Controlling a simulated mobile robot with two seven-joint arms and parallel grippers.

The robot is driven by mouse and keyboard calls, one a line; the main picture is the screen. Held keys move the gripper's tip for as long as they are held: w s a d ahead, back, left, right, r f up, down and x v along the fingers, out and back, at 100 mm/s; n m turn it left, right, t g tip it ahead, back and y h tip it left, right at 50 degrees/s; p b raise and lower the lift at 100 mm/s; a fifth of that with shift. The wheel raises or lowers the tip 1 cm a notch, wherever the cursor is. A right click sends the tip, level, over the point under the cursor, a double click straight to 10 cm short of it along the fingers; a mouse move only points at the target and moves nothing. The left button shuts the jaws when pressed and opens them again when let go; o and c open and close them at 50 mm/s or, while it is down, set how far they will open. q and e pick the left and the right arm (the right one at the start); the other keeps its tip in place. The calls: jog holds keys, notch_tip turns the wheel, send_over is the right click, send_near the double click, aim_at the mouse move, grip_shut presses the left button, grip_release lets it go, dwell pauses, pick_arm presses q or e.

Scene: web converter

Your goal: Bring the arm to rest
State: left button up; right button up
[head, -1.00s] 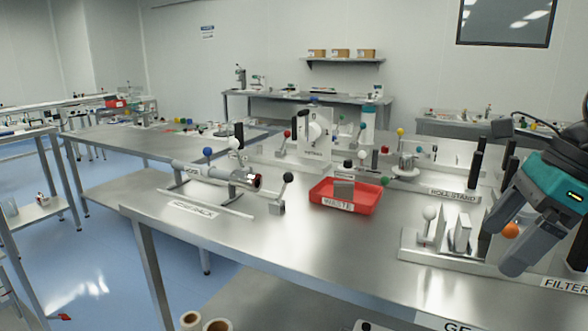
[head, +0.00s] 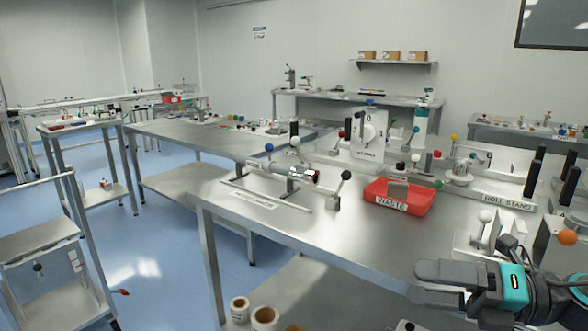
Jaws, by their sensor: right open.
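My right gripper (head: 416,282), grey with a teal band, is at the lower right of the head view. Its fingers point left and are apart, with nothing seen between them. It shows in front of the steel table's near right part, below the red waste tray (head: 399,208) in the picture. I cannot tell its exact height over the table. My left gripper is out of view.
The steel table (head: 310,228) carries a metal cylinder on rails (head: 284,171), the red tray and several ball-topped levers. White plates and an orange ball (head: 567,237) stand close beyond my right arm. Brown rolls (head: 265,318) sit below the table.

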notch_tip(320, 180, down, 14)
jog(key=m+t+h, duration=0.8)
jog(key=m+t, duration=0.2)
jog(key=m, duration=1.2)
jog(key=s+a+f+m+g+h, duration=0.2)
jog(key=s+f+m, duration=0.3)
jog(key=f, duration=0.3)
jog(key=s+a+f+m+g+h+p, duration=0.1)
jog(key=s+a+f+m+g+h, duration=0.1)
jog(key=f+m, duration=0.5)
jog(key=s+f+g+h, duration=0.1)
jog(key=s+g, duration=0.1)
jog(key=s, duration=0.1)
jog(key=shift+s+a+f+m+h, duration=0.15)
jog(key=shift+s+f+m+h, duration=0.15)
jog(key=shift+h, duration=0.1)
